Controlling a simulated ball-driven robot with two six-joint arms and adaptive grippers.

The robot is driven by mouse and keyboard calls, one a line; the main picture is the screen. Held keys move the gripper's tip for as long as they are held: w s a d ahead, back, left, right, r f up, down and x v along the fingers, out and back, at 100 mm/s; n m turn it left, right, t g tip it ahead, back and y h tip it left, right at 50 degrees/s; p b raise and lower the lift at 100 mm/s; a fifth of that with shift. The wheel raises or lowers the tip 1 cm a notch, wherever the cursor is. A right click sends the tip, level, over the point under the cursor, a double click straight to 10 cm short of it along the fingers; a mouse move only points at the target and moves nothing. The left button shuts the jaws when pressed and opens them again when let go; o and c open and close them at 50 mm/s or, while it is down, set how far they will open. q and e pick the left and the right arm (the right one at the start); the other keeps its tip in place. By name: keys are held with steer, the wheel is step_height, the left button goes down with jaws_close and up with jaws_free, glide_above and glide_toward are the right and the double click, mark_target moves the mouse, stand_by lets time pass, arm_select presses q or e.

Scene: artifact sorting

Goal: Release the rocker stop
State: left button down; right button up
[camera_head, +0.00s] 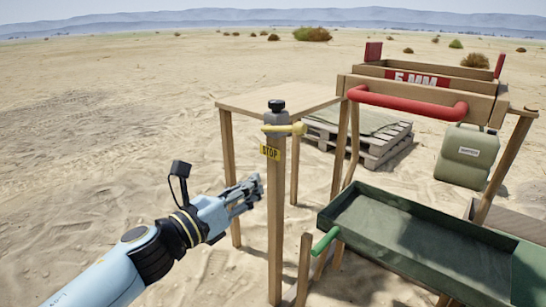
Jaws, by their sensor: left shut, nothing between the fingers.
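The rocker stop is a wooden post (275,220) with a yellow STOP label (270,153), a grey head and a black knob (277,105). My left gripper (250,190) is shut and empty, just left of the post and below the label. I cannot tell whether its fingertips touch the post. A wooden sieve box marked 5 MM (423,80) with a red handle bar (408,101) stands on a frame at the right. My right gripper is out of view.
A small wooden table (240,101) stands behind the post. A dark green tray (345,227) with a green handle (325,241) lies below the sieve. A pallet (375,150) and a green canister (466,155) are behind. Open sand lies to the left.

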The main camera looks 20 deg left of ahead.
mark_target(283, 128)
arm_select(q)
steer(key=w+d+r+p, duration=0.2)
steer(key=w+r, duration=0.2)
steer(key=w, duration=0.6)
steer(key=shift+w+d, duration=0.2)
steer(key=shift+d, duration=0.1)
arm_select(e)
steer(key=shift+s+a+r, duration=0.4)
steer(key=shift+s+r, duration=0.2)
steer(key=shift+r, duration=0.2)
arm_select(q)
steer(key=shift+r+p, duration=0.2)
steer(key=shift+p, duration=0.15)
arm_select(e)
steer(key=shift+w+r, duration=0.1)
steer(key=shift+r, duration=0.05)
arm_select(q)
steer(key=shift+r+n+p, duration=0.35)
steer(key=shift+n+p, duration=0.2)
steer(key=shift+n, duration=0.05)
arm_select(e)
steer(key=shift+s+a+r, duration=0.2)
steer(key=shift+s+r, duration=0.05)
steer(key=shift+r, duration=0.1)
